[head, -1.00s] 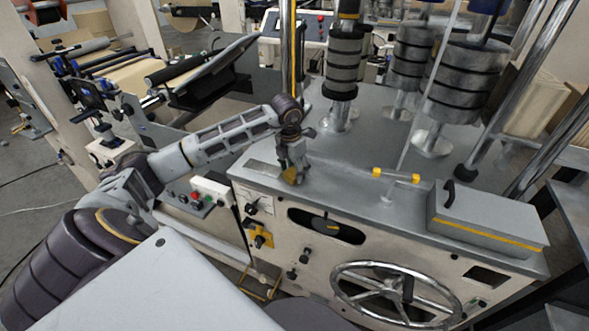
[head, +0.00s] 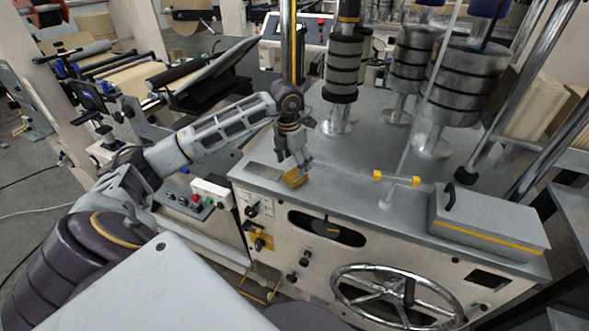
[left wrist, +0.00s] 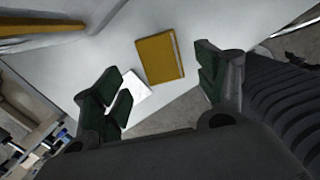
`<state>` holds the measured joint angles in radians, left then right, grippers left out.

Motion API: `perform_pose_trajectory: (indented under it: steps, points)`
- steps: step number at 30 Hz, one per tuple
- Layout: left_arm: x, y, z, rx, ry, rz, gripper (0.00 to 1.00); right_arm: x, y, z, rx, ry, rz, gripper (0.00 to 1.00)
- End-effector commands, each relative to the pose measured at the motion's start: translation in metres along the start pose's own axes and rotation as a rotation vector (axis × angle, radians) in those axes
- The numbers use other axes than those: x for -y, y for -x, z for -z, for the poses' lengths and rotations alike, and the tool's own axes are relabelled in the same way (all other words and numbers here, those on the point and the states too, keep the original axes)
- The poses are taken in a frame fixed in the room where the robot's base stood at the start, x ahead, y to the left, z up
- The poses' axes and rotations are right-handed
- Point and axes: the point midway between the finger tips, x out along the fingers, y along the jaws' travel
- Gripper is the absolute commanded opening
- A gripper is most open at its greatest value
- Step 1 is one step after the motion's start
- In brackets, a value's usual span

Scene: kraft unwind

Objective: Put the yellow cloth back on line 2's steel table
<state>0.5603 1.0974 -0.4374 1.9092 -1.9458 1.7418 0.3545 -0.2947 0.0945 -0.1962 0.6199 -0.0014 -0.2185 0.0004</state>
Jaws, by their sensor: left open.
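The yellow cloth (head: 295,178) lies folded flat on the steel table (head: 345,190), near its front left edge. In the left wrist view the cloth (left wrist: 160,58) is a folded square on the pale tabletop, beyond and between my fingers. My left gripper (head: 303,165) is just above the cloth in the head view, fingers pointing down. Its dark green fingers (left wrist: 160,92) are spread wide and empty in the left wrist view, apart from the cloth. My right gripper is not in view.
A grey box with a black handle (head: 488,215) sits at the table's right end. A yellow-ended bar (head: 396,177) stands mid-table. Steel roller stacks (head: 342,68) rise behind. A handwheel (head: 397,292) is on the front panel. Clear tabletop lies right of the cloth.

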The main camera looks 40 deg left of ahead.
Motion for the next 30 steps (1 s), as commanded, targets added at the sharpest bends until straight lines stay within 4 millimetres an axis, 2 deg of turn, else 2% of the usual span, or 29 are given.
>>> perform_pose_trajectory:
  steps: [9,15,21,30]
  points:
    - [0.0,0.044,-0.001,0.003,-0.001,-0.001,0.73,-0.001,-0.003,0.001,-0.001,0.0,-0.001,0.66]
    - [0.0,0.064,-0.001,0.002,0.0,0.0,0.73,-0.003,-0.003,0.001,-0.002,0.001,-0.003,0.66]
    - [0.0,0.074,0.0,0.0,0.0,0.0,0.73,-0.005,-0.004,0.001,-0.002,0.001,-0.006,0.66]
    - [0.0,0.076,0.0,-0.001,0.0,0.0,0.73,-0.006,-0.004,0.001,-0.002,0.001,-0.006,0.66]
